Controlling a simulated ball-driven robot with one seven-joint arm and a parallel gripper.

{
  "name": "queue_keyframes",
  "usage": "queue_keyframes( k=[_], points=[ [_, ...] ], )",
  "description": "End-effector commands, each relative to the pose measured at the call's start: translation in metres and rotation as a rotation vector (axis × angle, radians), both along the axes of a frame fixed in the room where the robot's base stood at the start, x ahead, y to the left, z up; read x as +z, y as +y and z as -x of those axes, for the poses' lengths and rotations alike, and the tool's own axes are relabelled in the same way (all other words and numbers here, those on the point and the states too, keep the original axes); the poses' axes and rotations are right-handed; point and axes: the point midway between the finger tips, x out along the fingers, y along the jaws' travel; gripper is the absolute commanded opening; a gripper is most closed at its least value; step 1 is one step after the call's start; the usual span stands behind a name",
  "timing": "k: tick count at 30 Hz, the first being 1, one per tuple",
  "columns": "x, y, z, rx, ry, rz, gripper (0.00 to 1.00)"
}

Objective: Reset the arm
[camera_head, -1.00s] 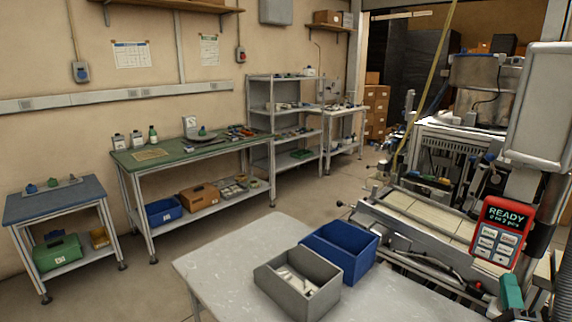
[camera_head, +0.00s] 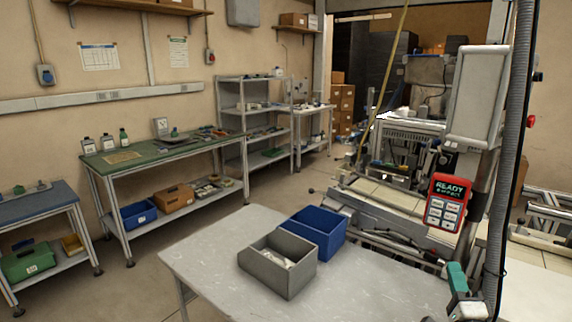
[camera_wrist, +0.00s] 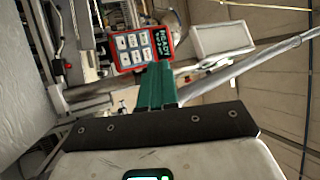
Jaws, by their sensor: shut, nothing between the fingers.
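My gripper (camera_wrist: 157,85) shows in the wrist view as green fingers closed together, with nothing between them. In the head view its green part (camera_head: 457,279) is at the lower right, beside the right end of the grey table (camera_head: 205,262). A red control panel (camera_head: 445,203) reading READY stands above it in the head view. In the wrist view the same panel (camera_wrist: 140,47) appears turned on its side just beyond the fingertips. I cannot tell whether they touch it.
A grey bin (camera_head: 277,275) holding small pale pieces and a blue bin (camera_head: 318,232) stand on the grey table. A large machine (camera_head: 400,165) stands behind. A green-topped workbench (camera_head: 165,150) runs along the wall.

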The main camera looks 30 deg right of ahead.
Motion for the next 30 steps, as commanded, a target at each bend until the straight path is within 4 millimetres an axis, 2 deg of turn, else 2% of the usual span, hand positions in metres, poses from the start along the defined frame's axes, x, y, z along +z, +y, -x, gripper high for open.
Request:
queue_keyframes(
  k=[5,11,14,18,23,27,30],
  points=[
    [-0.014,0.02,-0.016,0.014,0.138,0.01,0.0],
    [-0.038,0.056,-0.037,0.054,0.367,0.05,0.0],
    [-0.054,0.083,-0.046,0.097,0.529,0.093,0.0],
    [-0.085,0.141,-0.052,0.214,0.827,0.209,0.0],
    [-0.118,0.212,-0.035,0.413,1.167,0.409,0.0],
    [-0.14,0.266,-0.002,0.621,1.413,0.619,0.0],
    [-0.149,0.298,0.026,0.775,1.546,0.774,0.0]
  ],
)
